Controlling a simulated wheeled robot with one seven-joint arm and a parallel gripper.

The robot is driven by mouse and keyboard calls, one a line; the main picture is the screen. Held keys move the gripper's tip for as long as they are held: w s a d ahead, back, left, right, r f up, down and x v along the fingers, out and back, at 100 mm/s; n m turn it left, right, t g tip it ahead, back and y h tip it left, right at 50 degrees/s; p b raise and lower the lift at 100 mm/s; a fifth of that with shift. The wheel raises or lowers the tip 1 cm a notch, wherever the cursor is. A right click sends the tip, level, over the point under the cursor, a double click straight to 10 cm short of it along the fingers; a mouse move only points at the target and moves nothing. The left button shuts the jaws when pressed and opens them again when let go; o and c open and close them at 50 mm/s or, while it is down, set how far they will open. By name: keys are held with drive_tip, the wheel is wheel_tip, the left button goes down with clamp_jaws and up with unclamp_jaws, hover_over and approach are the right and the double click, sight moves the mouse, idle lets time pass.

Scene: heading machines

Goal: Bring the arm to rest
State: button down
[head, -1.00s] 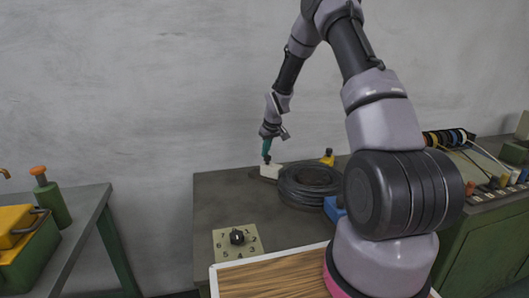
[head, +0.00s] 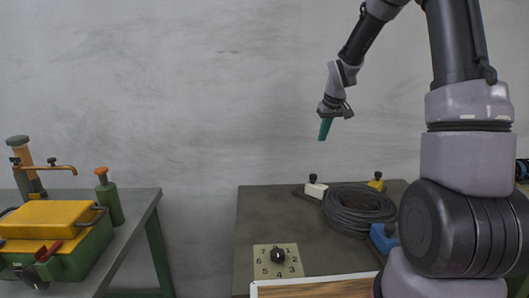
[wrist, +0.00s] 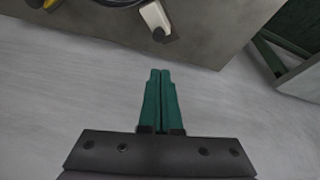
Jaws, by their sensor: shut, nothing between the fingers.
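My gripper (head: 325,129) is raised in the air in front of the grey wall, above the back of the middle bench, with its green fingers pointing down. In the wrist view its two green fingers (wrist: 160,72) lie side by side, shut and empty. It is apart from everything on the bench. My arm bends up and over from the right side of the head view.
The middle bench (head: 262,212) bears a black coil (head: 358,208), a white block with a black knob (head: 315,188), a blue part (head: 383,238) and a numbered dial (head: 278,256). A left bench (head: 140,203) carries a green-yellow box (head: 48,219) and a green bottle (head: 110,202). A gap separates the benches.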

drive_tip(key=s+r+m+t, duration=0.1)
drive_tip(key=s+r+m, duration=0.2)
drive_tip(key=s+r, duration=1.1)
drive_tip(key=s+a+r+m+t, duration=0.1)
drive_tip(key=s+r+m, duration=0.1)
drive_tip(key=s, duration=0.7)
drive_tip(key=s+r+m+t+y, duration=0.1)
drive_tip(key=s+r, duration=0.1)
drive_tip(key=s, duration=0.7)
drive_tip(key=shift+s+a+m, duration=0.2)
drive_tip(key=shift+a+m, duration=0.2)
